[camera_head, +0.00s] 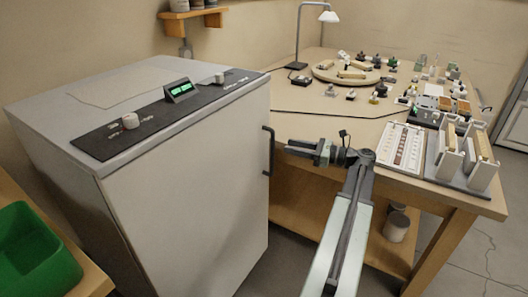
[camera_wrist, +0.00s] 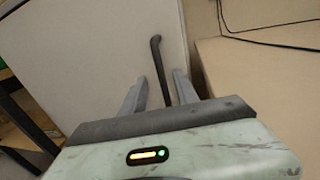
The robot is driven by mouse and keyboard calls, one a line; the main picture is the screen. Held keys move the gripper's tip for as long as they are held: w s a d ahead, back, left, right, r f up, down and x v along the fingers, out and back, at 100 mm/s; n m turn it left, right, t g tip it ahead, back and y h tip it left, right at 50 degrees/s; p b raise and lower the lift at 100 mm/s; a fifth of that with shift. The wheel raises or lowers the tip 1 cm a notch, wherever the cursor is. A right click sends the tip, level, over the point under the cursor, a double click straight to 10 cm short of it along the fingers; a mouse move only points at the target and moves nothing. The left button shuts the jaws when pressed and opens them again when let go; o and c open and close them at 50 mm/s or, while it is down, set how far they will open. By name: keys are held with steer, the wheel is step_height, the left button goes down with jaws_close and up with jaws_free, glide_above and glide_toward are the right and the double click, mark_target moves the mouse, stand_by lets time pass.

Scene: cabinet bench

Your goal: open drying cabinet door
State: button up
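The drying cabinet (camera_head: 55,105) is a pale grey box with a dark control strip on top. Its door (camera_head: 205,190) faces my arm and looks closed. A black bar handle (camera_head: 271,150) stands upright near the door's right edge. My gripper (camera_head: 287,150) is just right of the handle and points at it. In the wrist view, the handle (camera_wrist: 156,58) runs down between the two grey fingers of my gripper (camera_wrist: 160,88). The fingers are apart, with gaps showing on both sides of the bar. The handle's lower end is hidden behind the gripper body.
A wooden bench (camera_head: 300,100) with many small parts, a lamp (camera_head: 328,17) and racks (camera_head: 468,155) stands close behind and right of my arm. A green bin (camera_head: 35,255) sits at lower left.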

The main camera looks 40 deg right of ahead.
steer(key=x, duration=0.8)
steer(key=shift+s, duration=0.15)
jaws_close()
stand_by(1.1)
